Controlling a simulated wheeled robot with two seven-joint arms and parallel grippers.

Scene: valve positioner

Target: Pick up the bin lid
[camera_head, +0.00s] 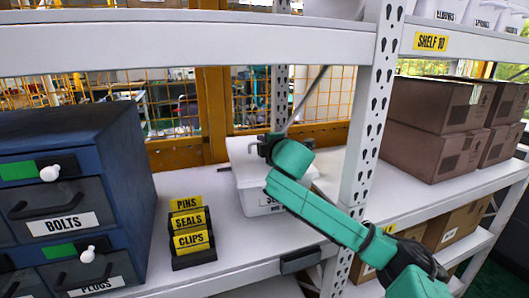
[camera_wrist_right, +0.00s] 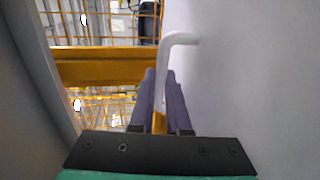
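A white bin (camera_head: 249,201) stands on the middle shelf, with a partly hidden label on its front. Its white lid (camera_head: 241,157) shows at the top, and my right arm covers part of it. A pale bent handle (camera_wrist_right: 181,38) stands out from a white surface in the right wrist view. My right gripper (camera_head: 263,146) is at the handle at the lid's upper side. In the wrist view, the right gripper's fingers (camera_wrist_right: 160,88) lie close on both sides of the handle's straight part and look shut on it. Whether the lid is clear of the bin is hidden. My left gripper is not in view.
A blue drawer cabinet (camera_head: 125,155) stands at the left. A black rack (camera_head: 194,258) with yellow PINS, SEALS and CLIPS labels stands left of the bin. A perforated shelf post (camera_head: 361,155) rises right of the bin. Brown boxes (camera_head: 425,148) fill the right bay.

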